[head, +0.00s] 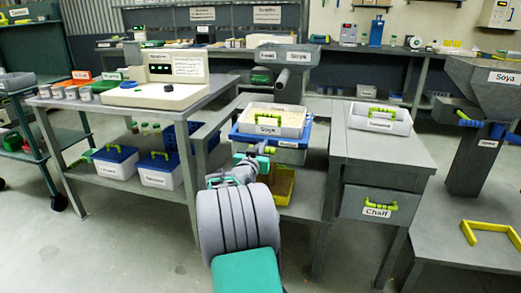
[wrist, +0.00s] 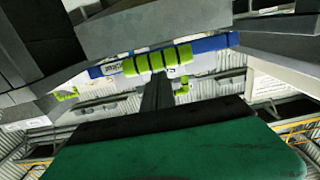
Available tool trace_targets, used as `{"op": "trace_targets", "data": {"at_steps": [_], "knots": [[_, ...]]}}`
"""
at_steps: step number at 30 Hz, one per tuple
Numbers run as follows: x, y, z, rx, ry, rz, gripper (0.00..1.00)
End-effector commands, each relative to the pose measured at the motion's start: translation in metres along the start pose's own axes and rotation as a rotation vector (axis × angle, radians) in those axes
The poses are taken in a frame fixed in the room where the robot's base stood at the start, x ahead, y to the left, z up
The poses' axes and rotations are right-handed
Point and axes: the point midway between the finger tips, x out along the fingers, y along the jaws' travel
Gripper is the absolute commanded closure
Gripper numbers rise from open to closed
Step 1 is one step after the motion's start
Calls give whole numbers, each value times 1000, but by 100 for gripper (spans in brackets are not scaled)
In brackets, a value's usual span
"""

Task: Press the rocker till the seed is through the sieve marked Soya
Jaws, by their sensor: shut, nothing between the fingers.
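The sieve marked Soya (head: 285,122) is a pale tray with a yellow-green handle, sitting on a blue frame (head: 247,137) below the grey spout of a hopper (head: 284,56). I cannot make out the seed in it clearly. A yellow-green ribbed grip (wrist: 150,61), seemingly the rocker's, lies along a blue bar (wrist: 215,43) in the wrist view. My gripper (wrist: 158,80) is shut and empty, its dark fingers close in front of this grip; I cannot tell whether they touch. In the head view my gripper (head: 250,160) is small at the front of the blue frame.
A bench with a cream control box (head: 165,78) stands left, with lidded bins (head: 115,162) on its shelf. Right are a grey cabinet with a Chaff drawer (head: 375,208) and another Soya hopper (head: 490,85). An amber tray (head: 283,185) sits under the frame. Open floor lies at front left.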

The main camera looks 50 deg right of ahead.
Motion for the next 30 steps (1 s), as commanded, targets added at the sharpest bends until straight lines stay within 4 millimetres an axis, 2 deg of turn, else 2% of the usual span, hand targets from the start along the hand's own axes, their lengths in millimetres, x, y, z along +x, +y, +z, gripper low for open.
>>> {"op": "trace_targets", "data": {"at_steps": [1,5,8,11,14,15,24,30], "knots": [[-2,1,27,-14,-47,-1,100],[-3,0,26,-14,-47,-2,100],[-5,-1,16,-12,-42,-3,100],[-9,-2,-4,-8,-31,-4,100],[-15,-3,-31,-2,-12,-4,100],[-20,-3,-38,-2,-10,-5,100],[-92,-3,-32,-2,-2,-6,100],[-114,-2,-29,0,0,-3,100]]}}
